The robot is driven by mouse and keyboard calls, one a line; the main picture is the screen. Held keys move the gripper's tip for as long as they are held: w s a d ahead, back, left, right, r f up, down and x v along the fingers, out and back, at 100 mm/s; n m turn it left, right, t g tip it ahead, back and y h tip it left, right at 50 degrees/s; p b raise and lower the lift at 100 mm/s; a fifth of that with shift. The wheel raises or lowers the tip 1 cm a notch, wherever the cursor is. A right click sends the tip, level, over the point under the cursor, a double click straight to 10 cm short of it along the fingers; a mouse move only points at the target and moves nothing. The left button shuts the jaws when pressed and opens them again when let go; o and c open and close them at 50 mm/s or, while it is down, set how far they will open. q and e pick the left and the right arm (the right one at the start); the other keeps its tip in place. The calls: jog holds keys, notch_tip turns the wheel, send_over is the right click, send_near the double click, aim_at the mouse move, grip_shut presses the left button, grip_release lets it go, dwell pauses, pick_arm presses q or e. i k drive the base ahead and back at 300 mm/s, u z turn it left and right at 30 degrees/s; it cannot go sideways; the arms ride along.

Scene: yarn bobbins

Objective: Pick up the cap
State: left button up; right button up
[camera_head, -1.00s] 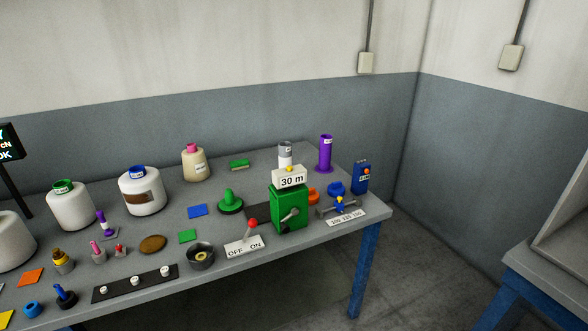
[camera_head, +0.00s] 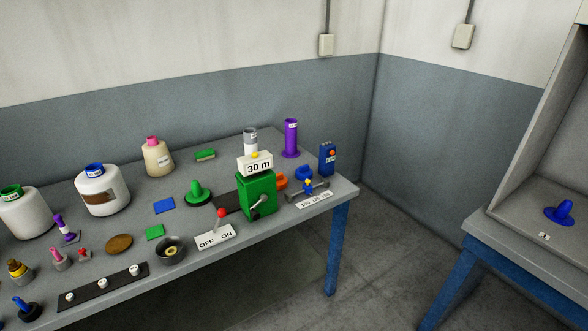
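Neither of my grippers is in view. I cannot tell for certain which thing is the cap. A blue piece with a round flat base and a raised knob (camera_head: 559,212) sits in the grey open-fronted booth at the right. A green piece of similar form, with a wide base and a rounded peak (camera_head: 198,192), stands on the long table left of the green machine.
The long grey table (camera_head: 330,194) holds a green machine (camera_head: 257,193) marked 30 m, an OFF/ON lever (camera_head: 215,237), white bobbins (camera_head: 102,190), a purple spool (camera_head: 291,138) and a dark bowl (camera_head: 171,250). Open floor (camera_head: 385,240) lies between it and the grey booth (camera_head: 520,236).

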aim_at(303, 172)
jog(key=z, duration=2.95)
jog(key=k, duration=1.45)
jog(key=u, duration=1.75)
jog(key=i, duration=0.5)
jog(key=u, duration=0.1)
